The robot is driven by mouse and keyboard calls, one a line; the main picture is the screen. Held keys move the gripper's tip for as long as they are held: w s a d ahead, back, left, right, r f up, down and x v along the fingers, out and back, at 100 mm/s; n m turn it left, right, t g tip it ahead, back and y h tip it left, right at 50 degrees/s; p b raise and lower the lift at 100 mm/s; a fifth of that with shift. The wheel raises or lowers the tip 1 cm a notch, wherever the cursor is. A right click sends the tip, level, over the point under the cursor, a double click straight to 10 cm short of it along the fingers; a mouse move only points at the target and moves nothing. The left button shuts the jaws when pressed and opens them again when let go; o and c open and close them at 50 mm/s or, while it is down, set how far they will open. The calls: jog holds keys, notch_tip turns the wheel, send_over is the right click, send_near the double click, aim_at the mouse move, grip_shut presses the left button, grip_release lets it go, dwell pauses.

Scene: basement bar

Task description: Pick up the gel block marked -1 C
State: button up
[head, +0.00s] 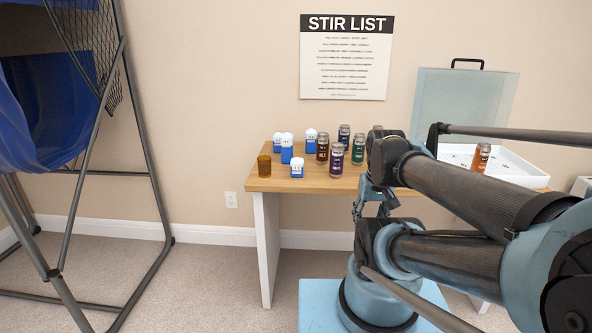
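Several blue blocks with white tops stand at the left part of the wooden table in the head view: a front one (297,168), a taller-looking one behind it (287,149), one at the back left (277,143) and one at the back right (310,141). They look like the gel blocks. Their markings are too small to read, so I cannot tell which says -1 C. My gripper (373,201) hangs by the table's front edge, to the right of the blocks and apart from them. My arm partly hides it, and its fingers are unclear.
An amber cup (264,166) stands at the left end of the table (328,183). Several coloured jars, including a purple one (337,160), stand right of the blocks. A blue-draped metal frame (88,115) stands left.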

jog(key=shift+o, duration=0.5)
jog(key=w+a+r+n, duration=0.2)
jog(key=w+r+n, duration=0.2)
jog(key=w+r, duration=0.2)
notch_tip(320, 180, up, 2)
jog(key=shift+w+a+r, duration=0.15)
jog(key=shift+w+a, duration=0.05)
notch_tip(320, 180, up, 12)
jog(key=n+g, duration=0.2)
jog(key=n, duration=1.1)
send_over(297, 158)
jog(key=f, duration=1.1)
jog(key=shift+s+d+f, duration=0.1)
jog(key=shift+d, duration=0.2)
jog(key=shift+a+f, duration=0.15)
jog(key=shift+f, duration=1.2)
jog(key=shift+a+f, duration=0.15)
jog(key=shift+f, duration=1.2)
jog(key=c, duration=1.2)
